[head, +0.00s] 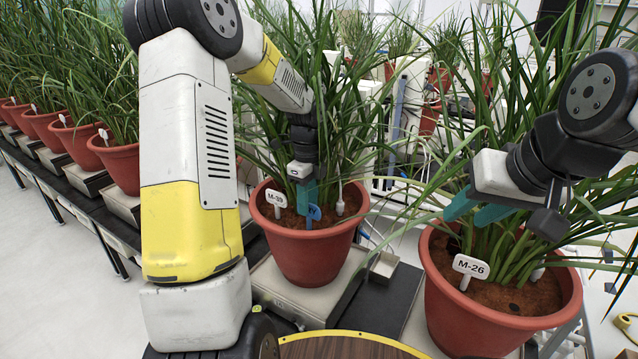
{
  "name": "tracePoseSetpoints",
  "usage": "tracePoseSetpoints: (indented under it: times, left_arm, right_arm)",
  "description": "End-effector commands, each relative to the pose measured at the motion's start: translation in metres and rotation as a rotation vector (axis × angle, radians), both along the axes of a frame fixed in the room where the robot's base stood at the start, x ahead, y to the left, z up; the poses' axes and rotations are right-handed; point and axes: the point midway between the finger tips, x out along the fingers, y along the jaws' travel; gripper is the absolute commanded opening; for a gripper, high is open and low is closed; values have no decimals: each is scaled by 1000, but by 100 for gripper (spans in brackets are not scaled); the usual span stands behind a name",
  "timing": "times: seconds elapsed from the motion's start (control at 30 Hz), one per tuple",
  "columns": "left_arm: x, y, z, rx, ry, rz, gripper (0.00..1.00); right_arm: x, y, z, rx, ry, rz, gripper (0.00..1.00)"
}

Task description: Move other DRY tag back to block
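A blue tag (314,217) stands in the soil of the middle pot (308,252), which bears the white label M-39 (276,199). I cannot read any word on the blue tag. My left gripper (307,198) points down into this pot, its teal fingers right at the tag's upper part. Whether they are closed on it is too small to tell. My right gripper (477,209) is over the right pot (458,304), labelled M-26 (470,267). Its teal fingers are apart with nothing visible between them. I cannot make out a tag block.
A wooden round top with a yellow rim (345,346) is at the bottom. Dense leaves surround both grippers. A row of potted plants (116,160) runs along the left.

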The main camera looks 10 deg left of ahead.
Motion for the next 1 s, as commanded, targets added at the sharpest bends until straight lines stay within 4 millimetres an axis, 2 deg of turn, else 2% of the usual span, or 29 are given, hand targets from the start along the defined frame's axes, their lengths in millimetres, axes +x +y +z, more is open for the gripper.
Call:
tracePoseSetpoints:
  times: [0.13,0.4,0.57,1.0]
  left_arm:
    - [-1,0,-9,0,1,-1,32]
    - [0,0,-10,0,0,-1,32]
    - [0,0,-9,0,0,-1,0]
    - [0,0,-9,0,-1,0,0]
  right_arm:
    - [0,0,0,0,0,0,36]
    - [0,0,0,0,0,0,36]
    - [0,0,0,0,0,0,36]
    - [0,0,0,0,0,0,36]
